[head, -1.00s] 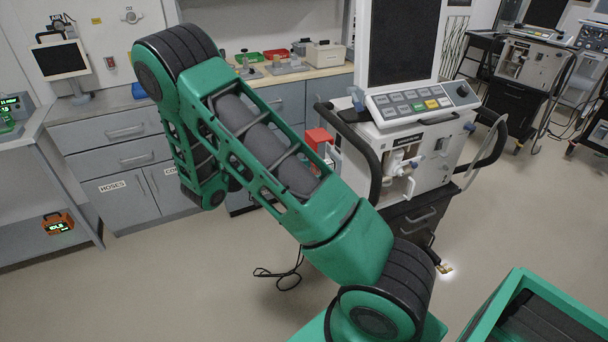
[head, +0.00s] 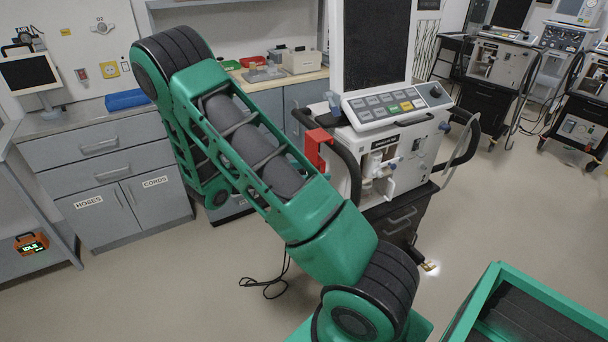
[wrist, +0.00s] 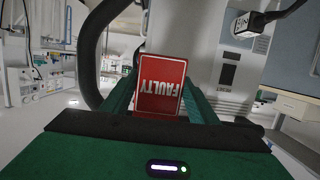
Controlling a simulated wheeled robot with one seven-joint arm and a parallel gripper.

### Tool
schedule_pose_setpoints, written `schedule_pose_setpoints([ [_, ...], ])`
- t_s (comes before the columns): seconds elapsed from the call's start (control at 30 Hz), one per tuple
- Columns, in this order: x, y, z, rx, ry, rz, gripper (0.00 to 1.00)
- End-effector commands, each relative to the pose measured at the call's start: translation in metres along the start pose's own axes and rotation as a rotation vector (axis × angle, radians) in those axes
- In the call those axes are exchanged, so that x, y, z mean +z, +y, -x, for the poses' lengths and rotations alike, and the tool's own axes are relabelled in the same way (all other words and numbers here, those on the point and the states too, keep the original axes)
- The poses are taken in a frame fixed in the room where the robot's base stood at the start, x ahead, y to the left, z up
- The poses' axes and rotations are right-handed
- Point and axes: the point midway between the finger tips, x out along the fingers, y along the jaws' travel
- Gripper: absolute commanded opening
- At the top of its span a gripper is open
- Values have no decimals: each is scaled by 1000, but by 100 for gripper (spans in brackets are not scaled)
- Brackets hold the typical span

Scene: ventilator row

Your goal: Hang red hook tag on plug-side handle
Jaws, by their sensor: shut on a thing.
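The red tag (wrist: 161,88), marked FAULTY and upside down in the wrist view, is held between the green fingers of my gripper (wrist: 162,100). In the head view the red tag (head: 315,150) shows beside the black left handle (head: 350,172) of the near ventilator (head: 390,140) and overlaps its upper bend. I cannot tell if they touch. In the wrist view a thick black handle bar (wrist: 97,50) curves down left of the tag.
The ventilator's right handle (head: 462,140) is on its far side. A black cable (head: 265,287) lies on the floor. Counters with drawers (head: 100,150) stand behind, and more ventilators (head: 500,65) at right. Floor left of my arm is clear.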

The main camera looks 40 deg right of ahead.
Motion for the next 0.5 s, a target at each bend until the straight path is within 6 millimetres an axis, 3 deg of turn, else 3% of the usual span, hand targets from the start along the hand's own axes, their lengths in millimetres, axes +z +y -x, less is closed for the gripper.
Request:
schedule_pose_setpoints([
  [0.5, -9, 1, -35, 2, 0, -1, 32],
])
